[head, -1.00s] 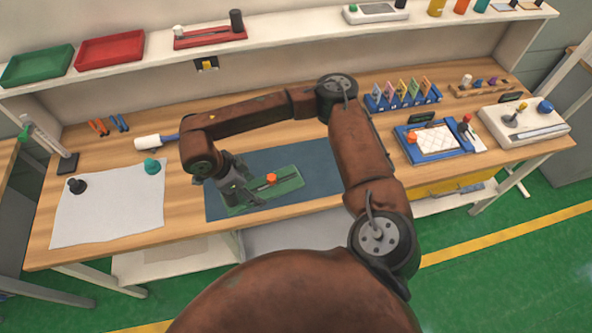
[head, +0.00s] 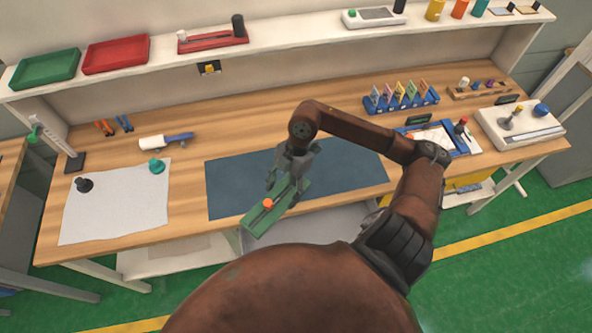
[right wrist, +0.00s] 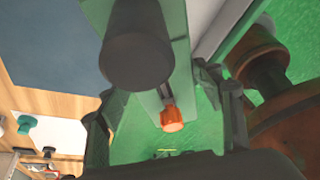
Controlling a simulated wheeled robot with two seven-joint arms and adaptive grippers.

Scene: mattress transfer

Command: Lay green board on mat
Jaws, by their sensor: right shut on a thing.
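The green board (head: 262,217) is long and narrow, with an orange knob (head: 267,203) on its top. My right gripper (head: 284,180) is shut on the board from above. The board is slanted in the head view, its near end in front of the table edge. The dark blue-grey mat (head: 235,178) lies flat on the table behind and around the gripper. In the right wrist view the green board (right wrist: 180,50) runs between the fingers, with a dark cylinder in front and the orange knob (right wrist: 172,118) below it. The exact grip contact is hidden. My left gripper is out of view.
A white sheet (head: 115,205) with a dark piece and a teal piece lies at left. A white roller (head: 160,142) lies behind it. A blue card rack (head: 400,98) and a blue-framed tray (head: 465,145) stand at right. Most of the mat is bare.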

